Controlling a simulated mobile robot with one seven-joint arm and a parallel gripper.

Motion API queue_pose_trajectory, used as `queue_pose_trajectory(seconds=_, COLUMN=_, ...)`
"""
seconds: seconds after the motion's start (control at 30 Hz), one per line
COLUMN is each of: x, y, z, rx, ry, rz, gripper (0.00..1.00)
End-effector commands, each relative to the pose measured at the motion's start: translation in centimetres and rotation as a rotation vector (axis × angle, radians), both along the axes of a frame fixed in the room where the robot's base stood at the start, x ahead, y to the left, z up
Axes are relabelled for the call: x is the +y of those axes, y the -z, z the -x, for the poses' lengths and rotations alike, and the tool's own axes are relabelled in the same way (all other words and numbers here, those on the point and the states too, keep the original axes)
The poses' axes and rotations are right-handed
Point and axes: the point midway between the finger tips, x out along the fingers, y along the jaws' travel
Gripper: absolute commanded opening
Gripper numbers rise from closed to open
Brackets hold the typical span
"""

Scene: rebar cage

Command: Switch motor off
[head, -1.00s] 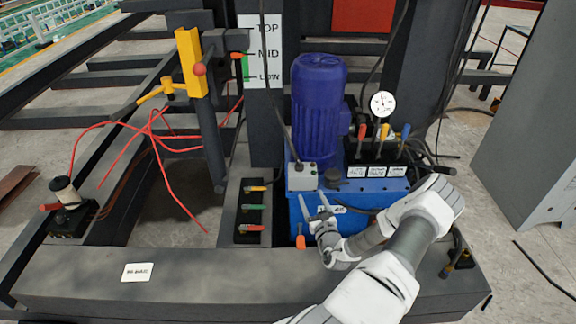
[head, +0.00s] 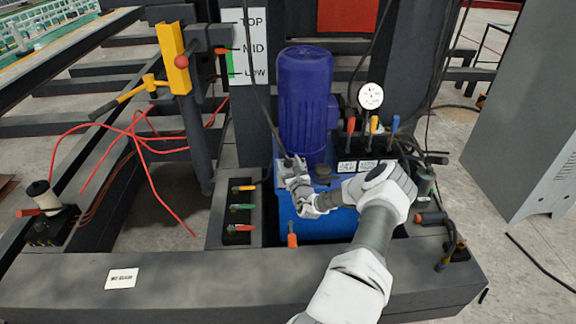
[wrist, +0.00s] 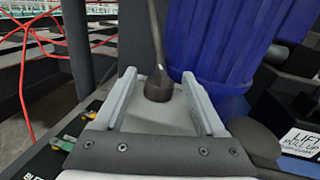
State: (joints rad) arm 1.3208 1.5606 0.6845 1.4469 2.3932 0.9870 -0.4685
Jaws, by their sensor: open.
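The blue motor (head: 304,98) stands upright on the blue power unit (head: 325,222). It also fills the upper right of the wrist view (wrist: 225,45). My gripper (head: 288,165) is at the small grey switch box in front of the motor and hides most of that box in the head view. In the wrist view my open gripper (wrist: 159,77) has its fingers over the grey box (wrist: 155,118), one on each side of the black cable fitting (wrist: 158,88). The box's buttons are hidden. I cannot tell whether the fingers touch the box.
Red, yellow and blue levers (head: 373,126) and a pressure gauge (head: 370,96) stand right of the motor. Several coloured valve handles (head: 240,208) lie to the left. A thin black cable runs down to the box. A grey cabinet (head: 525,120) stands at the right.

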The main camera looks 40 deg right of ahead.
Motion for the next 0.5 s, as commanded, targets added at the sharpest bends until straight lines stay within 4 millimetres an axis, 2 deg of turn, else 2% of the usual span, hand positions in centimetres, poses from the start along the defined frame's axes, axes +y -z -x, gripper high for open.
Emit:
queue_pose_trajectory(seconds=0.13, x=-0.29, y=0.05, z=-0.66, rx=0.000, ry=-0.001, rz=-0.001, gripper=0.72)
queue_pose_trajectory(seconds=0.37, x=-0.34, y=-0.02, z=-0.71, rx=0.001, ry=0.000, rz=0.000, gripper=0.72)
queue_pose_trajectory(seconds=0.4, x=-0.34, y=-0.02, z=-0.70, rx=0.001, ry=0.000, rz=0.000, gripper=0.71)
queue_pose_trajectory(seconds=0.5, x=-0.34, y=-0.02, z=-0.69, rx=0.001, ry=0.000, rz=0.000, gripper=0.53)
